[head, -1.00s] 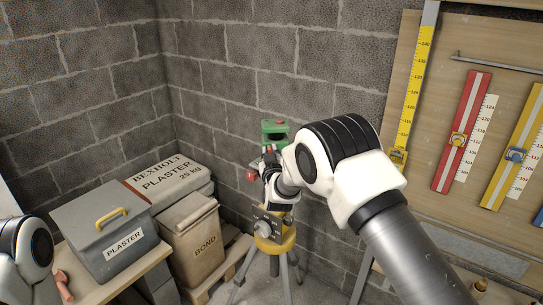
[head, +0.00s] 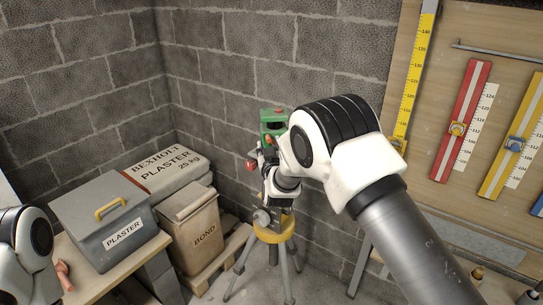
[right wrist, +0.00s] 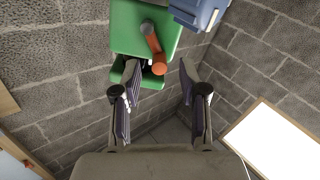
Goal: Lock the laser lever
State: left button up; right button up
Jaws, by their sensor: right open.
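The laser is a green unit (head: 273,122) above a yellow-headed tripod (head: 273,235) in the head view. In the right wrist view its green housing (right wrist: 128,30) fills the top middle. The lever (right wrist: 153,42) there has a grey pivot, an orange arm and an orange round end. My right gripper (right wrist: 160,82) is open, its fingertips on either side of the space just below the lever's end. I cannot tell whether either finger touches the housing. In the head view my right wrist partly hides the laser. My left arm shows at the left edge, but its gripper is not seen.
A blue-grey part (right wrist: 198,12) sits beside the green housing. A red knob (head: 251,165) shows left of my right wrist. Block walls stand close behind. A plaster bin (head: 105,235), a bond bin (head: 190,235) and a tool board (head: 450,200) flank the tripod.

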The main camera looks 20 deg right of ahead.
jog(key=s+a, duration=0.1)
jog(key=s, duration=0.8)
jog(key=shift+s+a, duration=0.25)
jog(key=shift+a, duration=0.15)
jog(key=s+d+f+g, duration=0.3)
jog(key=s+f, duration=0.3)
jog(key=f, duration=0.3)
jog(key=s+d+f+g, duration=0.2)
jog(key=s+f+g, duration=0.1)
jog(key=s+f, duration=0.5)
jog(key=s+d+f+g, duration=0.3)
jog(key=s+f, duration=0.2)
jog(key=f, duration=0.6)
jog(key=s+a+f+g+y, duration=0.1)
jog(key=s+g, duration=0.3)
jog(key=s, duration=0.8)
jog(key=s+a+f+m+g+y, duration=0.1)
jog(key=s+f+g, duration=0.3)
jog(key=s, duration=0.9)
jog(key=shift+s+a+m+g+y, duration=0.15)
jog(key=shift+a+m+g+y, duration=0.2)
jog(key=shift+y, duration=0.35)
jog(key=shift+d, duration=0.1)
